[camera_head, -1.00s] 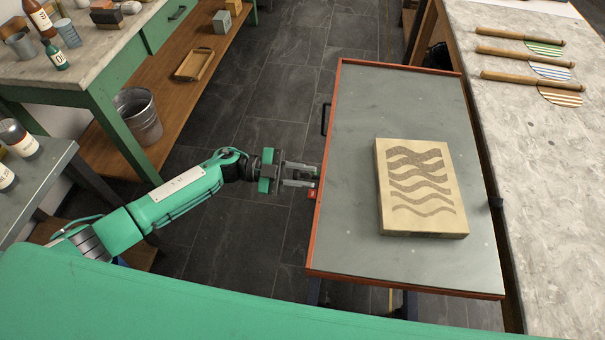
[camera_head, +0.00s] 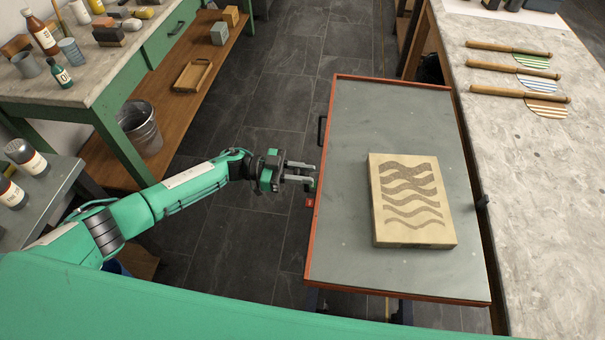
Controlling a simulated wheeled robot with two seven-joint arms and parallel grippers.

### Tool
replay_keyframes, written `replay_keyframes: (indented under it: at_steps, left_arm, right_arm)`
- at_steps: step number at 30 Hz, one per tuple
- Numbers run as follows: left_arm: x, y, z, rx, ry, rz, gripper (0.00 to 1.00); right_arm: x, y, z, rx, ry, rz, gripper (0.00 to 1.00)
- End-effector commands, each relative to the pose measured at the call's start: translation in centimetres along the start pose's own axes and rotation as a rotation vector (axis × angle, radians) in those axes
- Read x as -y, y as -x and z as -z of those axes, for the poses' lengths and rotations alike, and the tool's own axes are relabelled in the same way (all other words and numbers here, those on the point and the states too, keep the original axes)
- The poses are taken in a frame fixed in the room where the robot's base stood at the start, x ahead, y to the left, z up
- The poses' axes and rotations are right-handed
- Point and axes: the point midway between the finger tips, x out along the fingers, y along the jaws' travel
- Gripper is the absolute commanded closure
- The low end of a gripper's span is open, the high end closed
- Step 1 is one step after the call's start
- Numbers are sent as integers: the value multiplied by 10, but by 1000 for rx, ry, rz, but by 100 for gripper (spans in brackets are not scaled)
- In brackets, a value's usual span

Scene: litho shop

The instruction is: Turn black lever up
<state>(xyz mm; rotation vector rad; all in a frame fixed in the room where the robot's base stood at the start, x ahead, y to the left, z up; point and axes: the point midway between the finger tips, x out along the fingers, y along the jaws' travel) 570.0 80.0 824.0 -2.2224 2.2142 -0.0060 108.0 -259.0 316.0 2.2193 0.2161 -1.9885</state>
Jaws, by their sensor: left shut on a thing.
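My left gripper (camera_head: 312,174) is at the left edge of the cart with the grey top (camera_head: 390,115) and orange-red rim. Its two grey fingers point right and are shut on a small dark part at the rim, which seems to be the black lever (camera_head: 311,185). The lever is mostly hidden by the fingers, so its angle cannot be told. My right gripper is not in view.
A carved tan block (camera_head: 410,240) lies on the cart. A black handle (camera_head: 321,130) is on the rim above my gripper. A marble counter (camera_head: 540,200) stands at the right, a green bench (camera_head: 105,90) at the upper left. Dark floor is clear around my forearm.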

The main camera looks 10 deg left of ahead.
Motion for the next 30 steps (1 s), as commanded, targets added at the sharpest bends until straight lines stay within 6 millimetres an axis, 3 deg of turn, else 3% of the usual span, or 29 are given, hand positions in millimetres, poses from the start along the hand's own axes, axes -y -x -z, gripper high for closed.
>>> replay_keyframes:
  at_steps: [15,16,19,30]
  left_arm:
    - [2,0,0,0,22,2,100]
    - [2,0,0,0,22,2,73]
    - [2,0,0,0,21,2,54]
    - [2,5,-1,1,21,1,54]
  right_arm:
    - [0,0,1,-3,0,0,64]
    - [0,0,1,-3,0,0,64]
    - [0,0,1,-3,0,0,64]
    - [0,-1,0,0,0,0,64]
